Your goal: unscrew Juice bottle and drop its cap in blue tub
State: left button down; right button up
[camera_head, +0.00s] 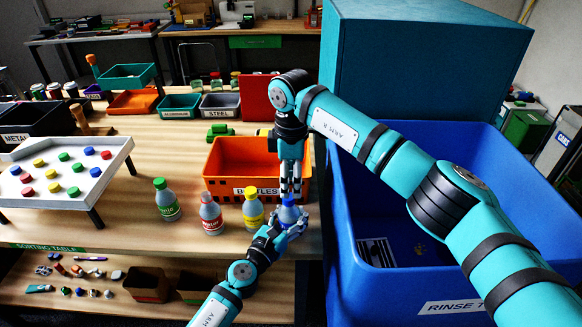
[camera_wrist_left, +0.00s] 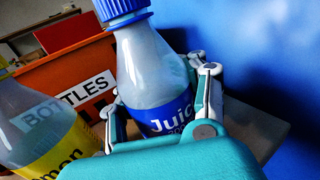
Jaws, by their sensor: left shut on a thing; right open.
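The Juice bottle (camera_head: 289,214) stands upright at the front right of the sorting table; the left wrist view shows its blue label (camera_wrist_left: 168,118) and ribbed blue cap (camera_wrist_left: 120,8), cut by the top edge. My left gripper (camera_head: 284,226) is shut around the bottle's body, with a finger on either side in the left wrist view. My right gripper (camera_head: 291,190) points down, open, right above the bottle's cap; I cannot tell whether its fingers touch the cap. The blue tub (camera_head: 385,300), labelled "RINSE T…", stands to the right of the table.
A white tray (camera_head: 108,172) of coloured caps is at far left. Some items lie inside the tub.

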aim_at(291, 194)
jog(key=shift+f, duration=1.85)
